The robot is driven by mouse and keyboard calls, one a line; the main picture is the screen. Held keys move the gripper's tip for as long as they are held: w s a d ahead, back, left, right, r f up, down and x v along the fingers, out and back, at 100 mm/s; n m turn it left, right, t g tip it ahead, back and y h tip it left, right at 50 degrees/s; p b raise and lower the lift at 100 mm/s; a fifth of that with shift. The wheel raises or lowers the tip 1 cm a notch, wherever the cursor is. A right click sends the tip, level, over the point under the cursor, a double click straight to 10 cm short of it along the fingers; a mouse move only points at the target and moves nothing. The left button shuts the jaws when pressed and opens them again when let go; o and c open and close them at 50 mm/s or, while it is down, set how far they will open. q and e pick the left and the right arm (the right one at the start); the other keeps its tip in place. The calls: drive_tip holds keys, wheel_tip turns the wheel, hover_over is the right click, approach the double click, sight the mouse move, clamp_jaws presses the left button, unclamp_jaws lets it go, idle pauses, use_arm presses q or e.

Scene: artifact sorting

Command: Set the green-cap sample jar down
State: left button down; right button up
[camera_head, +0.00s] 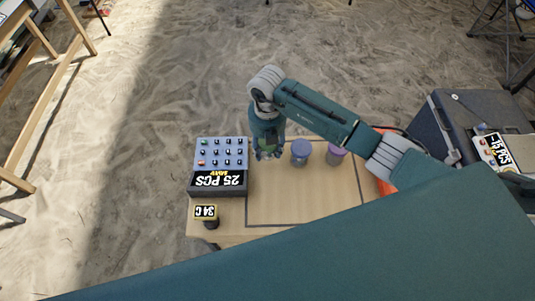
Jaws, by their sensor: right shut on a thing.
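My right gripper (268,155) points down over the wooden table (300,210), between the grey box and the blue-cap jar. It is shut on the green-cap sample jar (268,147), of which only a little green shows between the fingers. I cannot tell whether the jar touches the table. A blue-cap jar (300,150) and a purple-cap jar (336,153) stand in a row to its right. My left gripper is not in view.
A grey box (219,165) marked "25 PCS" with several small items on top stands on the left of the table. A small labelled device (207,215) sits at the front left corner. A dark case (455,125) is at the right. The table's middle is clear.

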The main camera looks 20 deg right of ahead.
sight(268, 156)
drive_tip(key=shift+f, duration=2.1)
drive_tip(key=shift+f, duration=0.15)
drive_tip(key=o, duration=1.3)
wheel_tip(268, 156, up, 11)
drive_tip(key=shift+r, duration=0.7)
drive_tip(key=shift+a, duration=0.1)
